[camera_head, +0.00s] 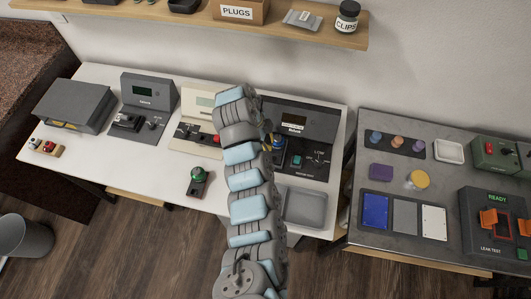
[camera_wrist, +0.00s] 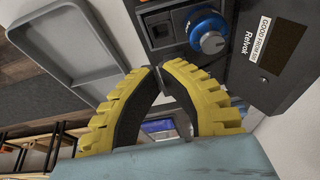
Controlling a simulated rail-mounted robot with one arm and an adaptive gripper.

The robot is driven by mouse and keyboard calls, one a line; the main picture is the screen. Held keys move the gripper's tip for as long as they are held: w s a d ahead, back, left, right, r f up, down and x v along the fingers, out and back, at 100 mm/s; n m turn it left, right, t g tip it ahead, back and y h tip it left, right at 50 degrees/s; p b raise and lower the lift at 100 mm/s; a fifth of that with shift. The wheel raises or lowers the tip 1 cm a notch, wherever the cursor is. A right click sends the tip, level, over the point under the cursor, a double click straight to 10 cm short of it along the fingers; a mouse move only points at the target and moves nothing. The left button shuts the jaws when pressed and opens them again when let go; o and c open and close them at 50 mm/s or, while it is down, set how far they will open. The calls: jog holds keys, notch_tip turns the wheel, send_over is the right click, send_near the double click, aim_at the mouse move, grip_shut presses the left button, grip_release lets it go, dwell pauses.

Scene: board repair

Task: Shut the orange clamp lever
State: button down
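Two orange clamp parts show at the right in the head view, on the dark leak test unit (camera_head: 474,205) with a green READY display. One orange lever (camera_head: 488,218) is at its left, and another orange part (camera_head: 525,227) is at the picture's edge, partly cut off. I cannot tell how far either stands open. My gripper (camera_wrist: 160,68) has yellow ribbed fingers. Their tips are almost together, with nothing clearly held between them. It is over the white bench in front of the dark Relvok unit, far left of the leak test unit. My arm hides most of it in the head view.
The Relvok unit with a blue knob (camera_wrist: 208,38) is close to my fingers. A grey tray (camera_head: 305,207) lies in front of it. The grey right bench (camera_head: 345,225) holds colored pegs, a white dish (camera_head: 449,151) and several flat panels. A gap separates the benches.

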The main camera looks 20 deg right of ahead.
aim_at(278, 160)
jog(key=p+x, duration=0.1)
jog(key=x, duration=0.8)
jog(key=shift+d+f, duration=0.15)
jog(key=shift+f, duration=0.15)
jog(key=shift+w+a+f, duration=0.15)
jog(key=shift+w+a, duration=0.1)
jog(key=shift+a, duration=0.3)
jog(key=shift+w+a, duration=0.8)
jog(key=shift+a, duration=0.25)
jog(key=shift+f, duration=0.1)
